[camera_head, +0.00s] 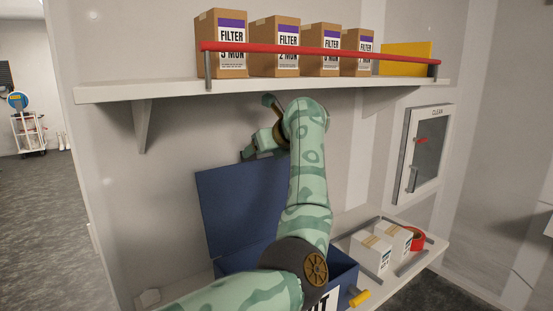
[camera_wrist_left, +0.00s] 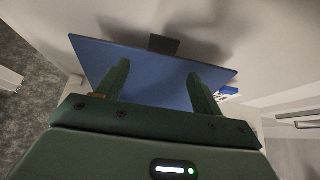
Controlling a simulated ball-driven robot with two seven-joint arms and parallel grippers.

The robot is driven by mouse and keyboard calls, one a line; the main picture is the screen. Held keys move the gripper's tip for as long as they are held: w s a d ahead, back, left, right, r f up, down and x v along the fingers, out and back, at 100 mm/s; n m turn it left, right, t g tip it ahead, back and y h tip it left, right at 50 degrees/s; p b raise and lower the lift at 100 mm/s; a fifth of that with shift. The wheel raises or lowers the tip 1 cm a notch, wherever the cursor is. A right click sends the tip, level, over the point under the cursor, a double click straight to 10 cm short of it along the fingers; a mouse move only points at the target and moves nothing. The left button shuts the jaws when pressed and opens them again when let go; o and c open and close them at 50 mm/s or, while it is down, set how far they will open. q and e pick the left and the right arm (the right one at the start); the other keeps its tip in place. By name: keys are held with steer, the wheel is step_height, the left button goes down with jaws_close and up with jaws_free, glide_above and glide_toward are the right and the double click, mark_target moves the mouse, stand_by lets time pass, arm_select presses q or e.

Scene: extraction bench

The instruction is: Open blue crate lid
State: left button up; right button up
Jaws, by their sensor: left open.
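The blue crate lid (camera_head: 225,208) stands raised and tilted back near the wall in the head view. It also fills the middle of the left wrist view (camera_wrist_left: 155,85), with a dark tab (camera_wrist_left: 164,44) at its far edge. The blue crate (camera_head: 343,283) sits on the lower bench, partly hidden behind my left arm. My left gripper (camera_head: 262,145) is above the lid's upper edge in the head view. In the left wrist view its fingers (camera_wrist_left: 158,72) are apart, with the lid beyond them; contact cannot be told. My right gripper is not in view.
A shelf (camera_head: 150,92) with several filter boxes (camera_head: 274,45) and a red rail (camera_head: 320,51) is above my left gripper. White boxes (camera_head: 370,252) and a red tape roll (camera_head: 417,239) lie right of the crate. A wall cabinet (camera_head: 424,155) is at the right.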

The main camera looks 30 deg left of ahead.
arm_select(q)
steer(key=s+d, duration=0.2)
steer(key=d, duration=0.4)
steer(key=shift+s+d, duration=0.25)
steer(key=shift+s, duration=0.1)
